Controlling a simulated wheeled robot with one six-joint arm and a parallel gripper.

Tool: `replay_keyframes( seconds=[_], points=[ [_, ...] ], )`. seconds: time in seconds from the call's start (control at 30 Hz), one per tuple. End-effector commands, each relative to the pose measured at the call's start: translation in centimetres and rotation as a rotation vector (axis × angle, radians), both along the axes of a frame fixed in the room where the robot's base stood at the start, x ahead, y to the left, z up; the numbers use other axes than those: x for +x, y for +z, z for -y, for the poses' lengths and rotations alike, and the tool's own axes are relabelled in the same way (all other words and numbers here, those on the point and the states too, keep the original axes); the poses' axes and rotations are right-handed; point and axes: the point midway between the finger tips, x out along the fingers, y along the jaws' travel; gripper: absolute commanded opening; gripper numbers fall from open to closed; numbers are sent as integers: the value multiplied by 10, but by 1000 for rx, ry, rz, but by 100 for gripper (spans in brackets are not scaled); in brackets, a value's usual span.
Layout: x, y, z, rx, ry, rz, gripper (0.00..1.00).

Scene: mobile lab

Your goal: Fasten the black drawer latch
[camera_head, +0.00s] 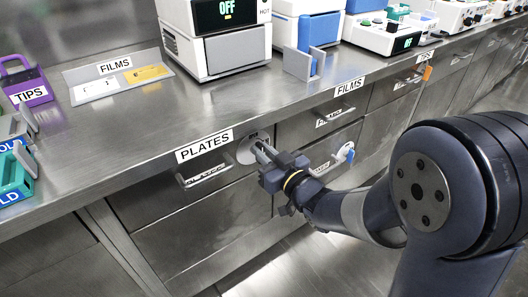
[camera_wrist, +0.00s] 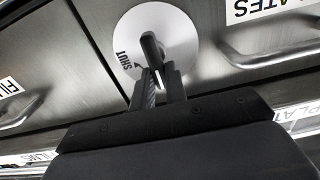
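The black drawer latch (camera_wrist: 149,46) is a black lever on a round pale disc (camera_wrist: 178,28) marked SHUT with a small arrow. In the wrist view the lever stands nearly upright, its lower end between my fingertips; the SHUT mark lies to its left. My gripper (camera_wrist: 160,82) has its fingers close together on both sides of that end and looks shut on it. In the head view the disc (camera_head: 246,152) sits on the drawer front below the PLATES label, with my gripper (camera_head: 264,152) in front, hiding most of the lever.
A blue latch (camera_head: 349,155) is on a drawer front to the right. The steel counter (camera_head: 130,125) overhangs the drawers and carries a purple tips rack (camera_head: 25,83) and several instruments.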

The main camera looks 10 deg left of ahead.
Motion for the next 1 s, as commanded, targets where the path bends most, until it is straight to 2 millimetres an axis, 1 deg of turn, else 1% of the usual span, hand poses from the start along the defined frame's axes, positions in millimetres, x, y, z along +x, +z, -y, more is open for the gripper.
replay_keyframes(
  seconds=[0.03,0.13,0.17,0.57,0.77,1.0],
  points=[
    [0,0,0,0,0,0,9],
    [0,0,0,0,0,0,1],
    [0,0,0,0,0,0,0],
    [0,0,1,22,0,-27,0],
    [2,0,2,90,0,-106,0],
    [5,0,4,224,1,-264,0]
  ],
)
